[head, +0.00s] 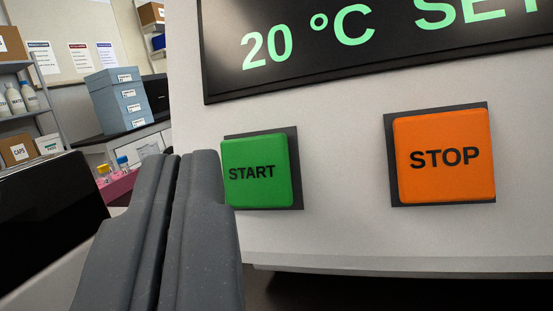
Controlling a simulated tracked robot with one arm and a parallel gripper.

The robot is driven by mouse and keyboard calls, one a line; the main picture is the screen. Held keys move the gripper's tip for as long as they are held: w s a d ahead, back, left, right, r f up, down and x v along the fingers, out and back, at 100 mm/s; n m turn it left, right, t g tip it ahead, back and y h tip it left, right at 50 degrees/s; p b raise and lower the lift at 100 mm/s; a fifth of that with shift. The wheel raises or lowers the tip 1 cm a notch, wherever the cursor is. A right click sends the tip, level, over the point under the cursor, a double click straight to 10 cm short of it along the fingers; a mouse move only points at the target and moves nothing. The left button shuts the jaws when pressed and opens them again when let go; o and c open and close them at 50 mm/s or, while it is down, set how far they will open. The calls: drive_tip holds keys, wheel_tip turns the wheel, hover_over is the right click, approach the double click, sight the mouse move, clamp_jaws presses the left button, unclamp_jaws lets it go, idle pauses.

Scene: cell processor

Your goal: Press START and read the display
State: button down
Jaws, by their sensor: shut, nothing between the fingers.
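The green START button (262,172) sits on a dark square plate on the white front of the machine (340,185). The orange STOP button (445,157) is to its right. Above them the dark display (370,45) shows "20 °C" and "SET" in green; its top and right are cut off by the picture's edge. My gripper (185,155) is shut and empty. Its grey fingertips are just left of the START button, and one finger overlaps the button's left edge in the picture. I cannot tell whether it touches the button.
At the left a shelf (30,75) holds white bottles and a box marked CAPS (17,152). Blue-grey stacked boxes (118,98) stand on a counter behind. A pink rack (118,186) with coloured-cap tubes is partly hidden behind my gripper.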

drive_tip(key=shift+w+d+f, duration=0.15)
drive_tip(key=shift+w+d, duration=0.1)
drive_tip(key=shift+w, duration=0.25)
drive_tip(key=shift+w, duration=0.15)
idle(1.7)
drive_tip(key=shift+w+d, duration=0.15)
drive_tip(key=shift+w, duration=0.1)
drive_tip(key=shift+w+d+f, duration=0.15)
drive_tip(key=shift+w+f, duration=0.05)
drive_tip(key=shift+w, duration=0.1)
idle(0.8)
drive_tip(key=shift+s, duration=0.1)
drive_tip(key=shift+s+a+r+p, duration=0.25)
drive_tip(key=shift+s+a+p, duration=0.05)
drive_tip(key=shift+s+p, duration=0.3)
drive_tip(key=shift+s+a+r+p, duration=0.25)
drive_tip(key=shift+s+a+p, duration=0.05)
drive_tip(key=shift+s, duration=0.45)
drive_tip(key=shift+s+a+r+p, duration=0.3)
drive_tip(key=shift+s+p, duration=0.05)
drive_tip(key=shift+s, duration=0.35)
drive_tip(key=shift+s+a+r+p, duration=0.25)
drive_tip(key=shift+s+a+p, duration=0.05)
drive_tip(key=shift+s, duration=0.45)
idle(0.7)
